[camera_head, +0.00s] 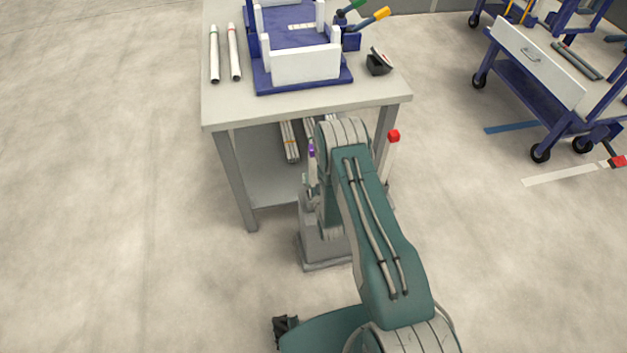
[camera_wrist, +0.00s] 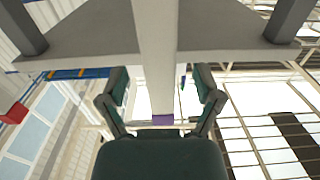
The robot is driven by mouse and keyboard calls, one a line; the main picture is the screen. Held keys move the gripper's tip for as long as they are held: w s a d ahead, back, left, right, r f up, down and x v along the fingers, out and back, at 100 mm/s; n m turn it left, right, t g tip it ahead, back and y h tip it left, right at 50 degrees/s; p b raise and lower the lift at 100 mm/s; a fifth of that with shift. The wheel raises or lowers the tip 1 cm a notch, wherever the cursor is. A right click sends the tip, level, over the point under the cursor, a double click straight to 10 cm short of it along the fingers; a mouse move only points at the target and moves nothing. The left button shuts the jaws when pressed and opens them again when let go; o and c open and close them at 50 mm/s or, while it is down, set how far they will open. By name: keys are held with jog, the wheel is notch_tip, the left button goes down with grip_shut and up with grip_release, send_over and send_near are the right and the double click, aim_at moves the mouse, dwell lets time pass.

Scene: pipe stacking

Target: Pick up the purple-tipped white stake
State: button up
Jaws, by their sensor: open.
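The purple-tipped white stake (camera_head: 312,172) stands upright in front of the workbench, just left of my arm, its purple tip uppermost. In the wrist view, which appears upside down, its white shaft (camera_wrist: 155,55) runs down the middle to the purple tip. My gripper (camera_wrist: 163,92) is open there, with a dark green finger on each side of the stake in the picture. I cannot tell how far the stake is between the fingers in depth. In the head view my arm hides most of the gripper and the stake's lower part.
A red-tipped stake (camera_head: 391,152) stands right of my arm; its red cap (camera_wrist: 12,112) shows at left in the wrist view. A grey base (camera_head: 322,252) is below. The workbench (camera_head: 300,113) bears a blue-and-white fixture (camera_head: 300,65) and two white pipes (camera_head: 214,55). Open floor lies left.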

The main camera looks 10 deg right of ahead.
aim_at(313, 167)
jog(key=shift+w, duration=1.45)
grip_shut()
jog(key=shift+r, duration=0.2)
jog(key=shift+r, duration=9.9)
